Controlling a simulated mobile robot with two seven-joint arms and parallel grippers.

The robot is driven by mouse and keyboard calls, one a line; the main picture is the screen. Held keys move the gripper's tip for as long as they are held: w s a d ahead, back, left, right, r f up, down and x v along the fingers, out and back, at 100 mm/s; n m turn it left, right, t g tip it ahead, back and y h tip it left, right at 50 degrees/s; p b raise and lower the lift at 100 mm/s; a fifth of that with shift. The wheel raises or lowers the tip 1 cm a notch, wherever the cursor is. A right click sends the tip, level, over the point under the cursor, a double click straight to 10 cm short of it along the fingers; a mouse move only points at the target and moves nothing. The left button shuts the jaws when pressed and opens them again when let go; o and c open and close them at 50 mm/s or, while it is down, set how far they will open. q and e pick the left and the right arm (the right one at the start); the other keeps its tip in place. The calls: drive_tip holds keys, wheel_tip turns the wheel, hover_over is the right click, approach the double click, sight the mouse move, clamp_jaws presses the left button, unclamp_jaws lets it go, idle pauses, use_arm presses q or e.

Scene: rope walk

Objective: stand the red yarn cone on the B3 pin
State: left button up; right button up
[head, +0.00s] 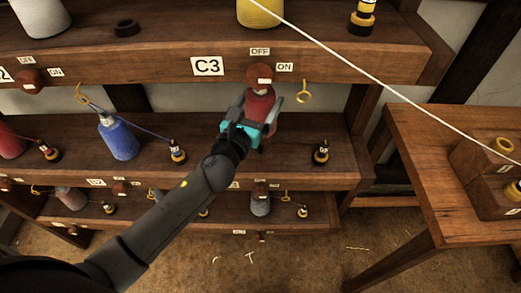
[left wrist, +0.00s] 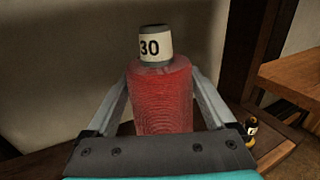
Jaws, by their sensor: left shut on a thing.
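The red yarn cone (head: 262,104) is held upright by my left gripper (head: 259,110) at the right part of the middle shelf, below the C3 label (head: 208,66). In the left wrist view the cone (left wrist: 162,95) stands between the two grey fingers, its pale top marked 30 (left wrist: 156,44). The fingers are shut against its sides. The cone's base and whatever is under it are hidden by my gripper, so I cannot tell whether it touches a pin. No B3 label is readable. My right gripper is not in view.
A blue yarn cone (head: 118,139) stands to the left on the middle shelf. A small dark bobbin (head: 321,153) stands to the right, below a yellow hook (head: 304,91). A red knob (head: 260,73) juts out above the cone. A wooden table (head: 415,150) is at right.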

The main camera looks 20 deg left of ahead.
sight(261, 118)
use_arm(q)
wheel_tip(261, 118, down, 6)
drive_tip(key=b, duration=0.4)
drive_tip(key=shift+w+r, duration=0.15)
wheel_tip(261, 118, down, 4)
drive_tip(key=b, duration=0.2)
drive_tip(key=shift+a+r+b, duration=0.1)
drive_tip(key=shift+b, duration=0.3)
drive_tip(key=shift+f, duration=0.3)
drive_tip(key=shift+r, duration=0.1)
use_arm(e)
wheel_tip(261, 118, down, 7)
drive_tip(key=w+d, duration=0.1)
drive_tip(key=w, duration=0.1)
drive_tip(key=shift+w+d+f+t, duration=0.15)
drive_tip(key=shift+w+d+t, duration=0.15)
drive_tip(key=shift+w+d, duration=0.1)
use_arm(q)
drive_tip(key=o, duration=1.4)
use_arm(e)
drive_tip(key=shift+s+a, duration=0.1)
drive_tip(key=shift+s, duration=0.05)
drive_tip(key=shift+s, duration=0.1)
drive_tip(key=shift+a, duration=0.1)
